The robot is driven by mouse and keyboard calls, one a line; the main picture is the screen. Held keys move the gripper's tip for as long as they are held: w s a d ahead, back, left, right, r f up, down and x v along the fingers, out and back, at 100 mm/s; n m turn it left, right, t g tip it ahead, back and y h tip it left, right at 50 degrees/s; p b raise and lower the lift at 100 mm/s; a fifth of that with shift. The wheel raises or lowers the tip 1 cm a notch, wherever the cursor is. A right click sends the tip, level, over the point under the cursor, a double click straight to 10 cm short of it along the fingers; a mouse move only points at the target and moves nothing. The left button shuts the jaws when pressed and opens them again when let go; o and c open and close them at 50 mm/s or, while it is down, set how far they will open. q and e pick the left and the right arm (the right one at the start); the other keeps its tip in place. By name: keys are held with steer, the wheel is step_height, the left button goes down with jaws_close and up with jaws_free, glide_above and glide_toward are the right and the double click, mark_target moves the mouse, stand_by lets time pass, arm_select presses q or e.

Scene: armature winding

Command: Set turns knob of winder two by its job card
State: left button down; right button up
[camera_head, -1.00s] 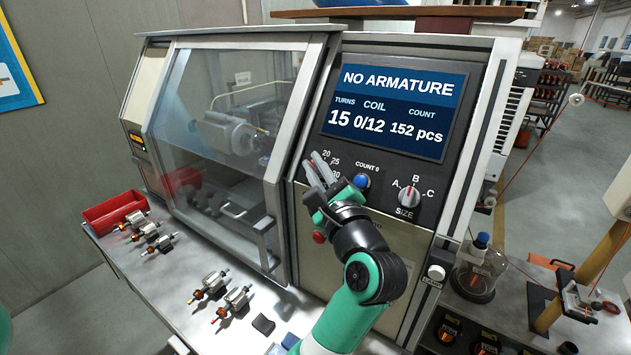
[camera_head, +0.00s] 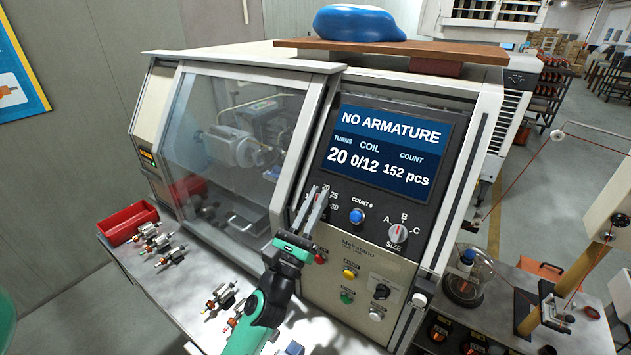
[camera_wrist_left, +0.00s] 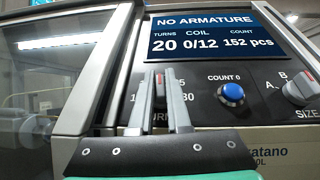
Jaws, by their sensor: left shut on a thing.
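The winder (camera_head: 385,215) has a dark panel with a blue display (camera_head: 387,150) reading "NO ARMATURE", turns 20, coil 0/12, count 152 pcs. My left gripper (camera_head: 317,192) is at the turns dial, at the left of the panel below the display. In the left wrist view its fingers (camera_wrist_left: 161,78) are shut on the turns knob (camera_wrist_left: 160,91), which shows a red mark pointing up. The fingers hide most of the knob and parts of its scale; 10, 25 and 30 partly show. I make out no job card. My right gripper is out of view.
Below are yellow (camera_head: 350,272) and green (camera_head: 347,297) buttons. A red tray (camera_head: 128,222) and several armatures lie on the bench at left.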

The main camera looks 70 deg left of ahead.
arm_select(q)
steer(key=m+t+h+p, duration=0.1)
steer(key=m+h, duration=0.1)
steer(key=m+t+h+p, duration=0.1)
steer(key=h, duration=0.1)
steer(key=m+h+p, duration=0.1)
steer(key=m, duration=0.1)
steer(key=shift+a+m+t+h, duration=0.25)
steer(key=shift+m+t+h, duration=0.05)
steer(key=shift+t+h, duration=0.1)
steer(key=m+t+h+p, duration=0.1)
steer(key=m+h, duration=0.3)
steer(key=shift+f, duration=0.2)
steer(key=shift+f+m+h+p, duration=0.15)
steer(key=shift+m+h+p, duration=0.35)
steer(key=shift+m+h, duration=1.05)
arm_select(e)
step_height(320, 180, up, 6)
arm_select(q)
steer(key=shift+f+h, duration=0.1)
steer(key=shift+h, duration=0.25)
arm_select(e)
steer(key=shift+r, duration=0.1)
arm_select(q)
steer(key=c, duration=0.9)
jaws_free()
steer(key=shift+w, duration=0.1)
steer(key=shift+d, duration=0.1)
